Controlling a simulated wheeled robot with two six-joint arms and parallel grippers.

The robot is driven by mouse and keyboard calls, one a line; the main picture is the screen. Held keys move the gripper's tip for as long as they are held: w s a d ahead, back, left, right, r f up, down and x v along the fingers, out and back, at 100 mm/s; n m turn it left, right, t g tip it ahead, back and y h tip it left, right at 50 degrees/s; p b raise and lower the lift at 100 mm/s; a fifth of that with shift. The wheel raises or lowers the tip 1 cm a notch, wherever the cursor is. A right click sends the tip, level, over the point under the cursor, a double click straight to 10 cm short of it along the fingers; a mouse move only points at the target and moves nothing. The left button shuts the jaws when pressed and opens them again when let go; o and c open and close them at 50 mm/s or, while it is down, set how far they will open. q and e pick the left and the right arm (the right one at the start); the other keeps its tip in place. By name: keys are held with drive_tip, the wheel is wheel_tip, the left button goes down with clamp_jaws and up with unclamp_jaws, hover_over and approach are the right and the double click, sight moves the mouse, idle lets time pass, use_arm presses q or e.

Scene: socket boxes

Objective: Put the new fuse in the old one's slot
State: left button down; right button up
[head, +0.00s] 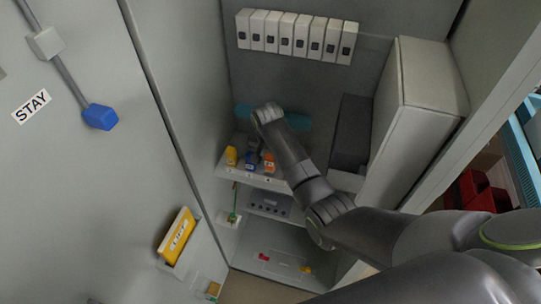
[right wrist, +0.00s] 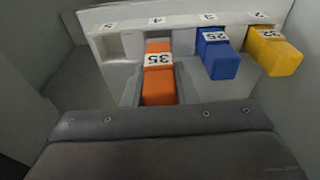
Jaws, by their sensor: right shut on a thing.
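A pale fuse rack (head: 236,171) stands inside the cabinet and holds a yellow fuse (head: 231,155), a blue fuse (head: 250,159) and an orange fuse (head: 269,163). In the right wrist view, the orange fuse (right wrist: 158,85), marked 35, is at the slot labelled 4. My right gripper (right wrist: 158,92) is shut on it, with a grey finger on each side. The blue fuse (right wrist: 218,56), marked 25, is at slot 3, and the yellow fuse (right wrist: 274,52) is beyond it. The slot labelled 5 (right wrist: 110,46) looks empty. How deep the orange fuse sits is unclear. My left gripper is not in view.
White breakers (head: 300,38) line the back wall. A white box (head: 420,80) and dark block (head: 352,130) flank my right arm. A red piece (head: 264,257) and yellow piece (head: 306,269) lie below. The door carries a yellow booklet (head: 177,237) and blue handle (head: 100,117).

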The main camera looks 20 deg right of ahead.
idle(0.3)
drive_tip(key=shift+f, duration=0.7)
drive_tip(key=shift+f, duration=0.1)
drive_tip(key=shift+f, duration=0.4)
drive_tip(key=shift+f, duration=0.1)
drive_tip(key=shift+f, duration=0.4)
drive_tip(key=o, duration=1)
